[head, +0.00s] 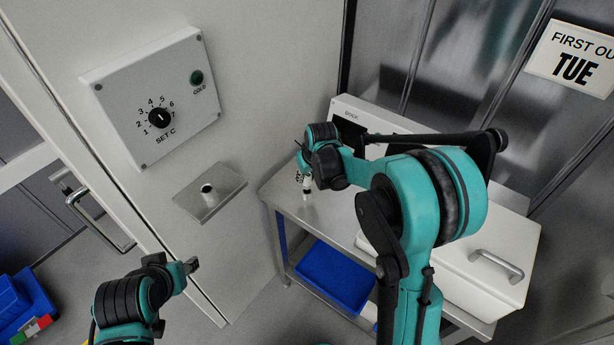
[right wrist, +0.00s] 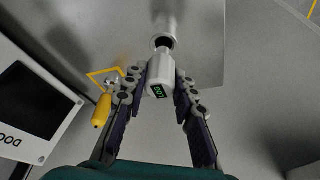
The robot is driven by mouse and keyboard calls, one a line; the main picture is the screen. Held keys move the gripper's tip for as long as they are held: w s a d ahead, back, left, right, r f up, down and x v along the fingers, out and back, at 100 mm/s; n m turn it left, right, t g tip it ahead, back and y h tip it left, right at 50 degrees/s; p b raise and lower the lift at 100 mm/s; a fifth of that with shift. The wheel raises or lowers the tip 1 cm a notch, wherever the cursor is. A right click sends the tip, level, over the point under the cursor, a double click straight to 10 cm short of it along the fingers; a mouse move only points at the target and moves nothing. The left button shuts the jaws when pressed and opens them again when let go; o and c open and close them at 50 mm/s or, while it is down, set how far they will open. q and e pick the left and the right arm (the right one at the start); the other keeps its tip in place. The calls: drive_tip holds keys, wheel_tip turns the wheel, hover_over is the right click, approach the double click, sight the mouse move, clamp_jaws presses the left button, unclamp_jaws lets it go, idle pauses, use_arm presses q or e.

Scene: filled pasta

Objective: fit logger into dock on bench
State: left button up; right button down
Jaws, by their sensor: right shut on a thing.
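The logger (right wrist: 160,76) is a small white body with a green lit display, held between the fingers of my right gripper (right wrist: 159,83) in the right wrist view. Just past its far end is a round dark opening with a pale rim (right wrist: 163,42); I cannot tell whether they touch. In the head view my right gripper (head: 304,178) is over the near left corner of the bench (head: 336,207), and the logger is mostly hidden. A white box lettered DOCK (right wrist: 37,103) with a dark panel stands beside the gripper. My left gripper (head: 190,265) is away from the bench, its jaws unclear.
A white lidded container (head: 480,280) with a metal handle takes the bench's right side. A blue bin (head: 335,275) is below. The wall at left carries a dial panel (head: 155,95) and a metal bracket (head: 210,192).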

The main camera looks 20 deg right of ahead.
sight(307, 184)
drive_tip(key=shift+f+b, duration=1.55)
drive_tip(key=shift+f, duration=0.25)
idle(0.9)
drive_tip(key=c, duration=0.9)
unclamp_jaws()
drive_tip(key=shift+p+v, duration=2.35)
drive_tip(key=shift+v, duration=1.15)
